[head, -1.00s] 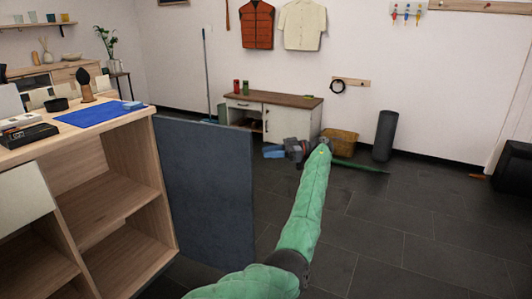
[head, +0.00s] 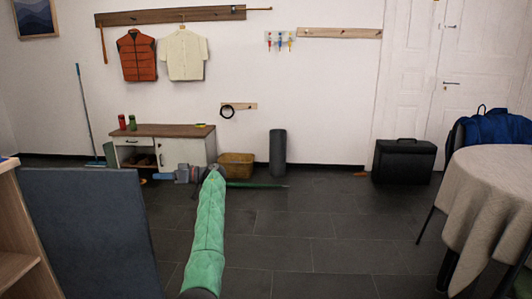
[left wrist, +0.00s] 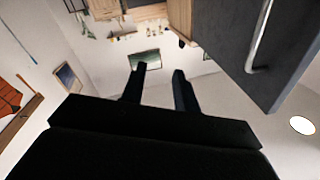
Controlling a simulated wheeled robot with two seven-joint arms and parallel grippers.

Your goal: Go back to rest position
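My left arm in its green sleeve reaches forward from the bottom of the head view. My right gripper is not in view.
A dark blue-grey panel (head: 88,235) stands at the left beside a wooden shelf unit (head: 12,230). A cloth-covered round table (head: 490,195) is at the right. A black case (head: 404,161), grey roll (head: 277,153) and yellow basket (head: 236,165) stand along the wall. The middle floor is clear.

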